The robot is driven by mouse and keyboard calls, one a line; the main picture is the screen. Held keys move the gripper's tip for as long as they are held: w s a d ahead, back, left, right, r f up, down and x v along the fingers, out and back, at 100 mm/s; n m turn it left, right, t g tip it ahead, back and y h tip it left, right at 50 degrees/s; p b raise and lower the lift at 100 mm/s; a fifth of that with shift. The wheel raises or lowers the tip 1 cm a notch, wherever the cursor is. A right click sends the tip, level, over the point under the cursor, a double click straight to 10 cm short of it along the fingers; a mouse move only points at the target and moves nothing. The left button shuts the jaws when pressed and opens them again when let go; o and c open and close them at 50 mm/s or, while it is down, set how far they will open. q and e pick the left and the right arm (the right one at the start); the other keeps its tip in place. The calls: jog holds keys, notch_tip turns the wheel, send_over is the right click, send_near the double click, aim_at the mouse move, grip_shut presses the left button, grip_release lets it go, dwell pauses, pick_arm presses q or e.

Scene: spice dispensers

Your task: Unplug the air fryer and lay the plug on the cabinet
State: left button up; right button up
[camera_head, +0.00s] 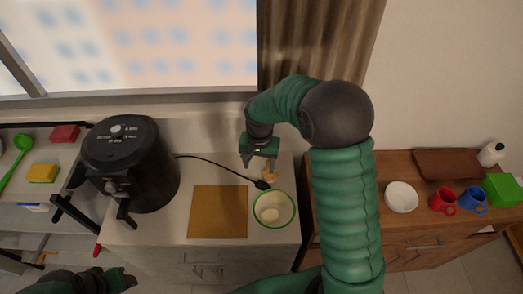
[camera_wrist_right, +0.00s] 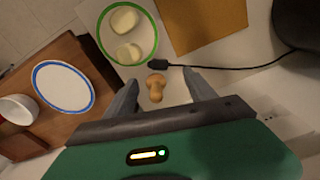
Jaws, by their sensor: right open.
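The black air fryer (camera_head: 127,165) stands on the white cabinet (camera_head: 150,232). Its dark cable (camera_head: 215,163) runs right across the top to a black plug (camera_head: 262,185). The plug lies beside a green-rimmed bowl, and its end also shows in the wrist view (camera_wrist_right: 160,64). My right gripper (camera_head: 258,162) is open above the cabinet, behind the plug. In the wrist view its fingers (camera_wrist_right: 164,90) are apart, with a tan mushroom-shaped item (camera_wrist_right: 156,86) showing between them and the plug just beyond. My left gripper (camera_head: 122,280) is at the lower left; its jaw opening is unclear.
The green-rimmed bowl (camera_head: 274,211) holds pale round pieces, next to a brown mat (camera_head: 218,212). A wooden cabinet (camera_head: 380,168) at right carries a white bowl (camera_head: 401,197), a red mug (camera_head: 443,201) and a blue mug (camera_head: 473,200). A window and curtain are behind.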

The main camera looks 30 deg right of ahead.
jog(key=w+d+m+p, duration=0.1)
jog(key=w+d+m, duration=0.2)
jog(key=d, duration=0.1)
jog(key=p, duration=0.3)
send_near(265, 180)
jog(key=shift+g, duration=0.3)
jog(key=f, duration=0.7)
jog(key=shift+s+a+f, duration=0.35)
jog(key=shift+s+f, duration=0.05)
grip_shut()
